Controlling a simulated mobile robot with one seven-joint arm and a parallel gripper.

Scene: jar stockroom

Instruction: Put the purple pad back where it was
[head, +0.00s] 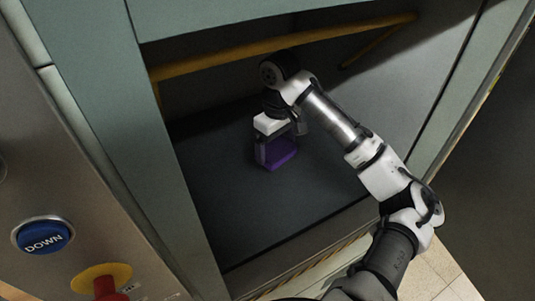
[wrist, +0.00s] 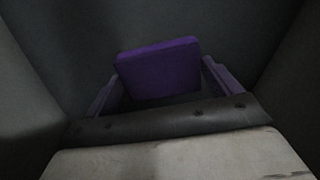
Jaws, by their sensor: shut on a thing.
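The purple pad (head: 279,153) is between the fingers of my gripper (head: 275,146), inside the dark compartment with the yellow bars. In the wrist view the pad (wrist: 160,68) is a flat purple block, tilted slightly, between the two fingers of my gripper (wrist: 160,85). The gripper is shut on it. The pad is low over the dark compartment floor (head: 220,190); I cannot tell whether it touches the floor. The pad's lower edge is hidden by the gripper in the wrist view.
A yellow bar (head: 215,61) crosses the compartment behind my arm. A grey-green frame (head: 170,170) edges the opening at left. A panel outside it carries a blue DOWN button (head: 43,236) and a red button (head: 108,288) on yellow. The compartment floor around the pad looks clear.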

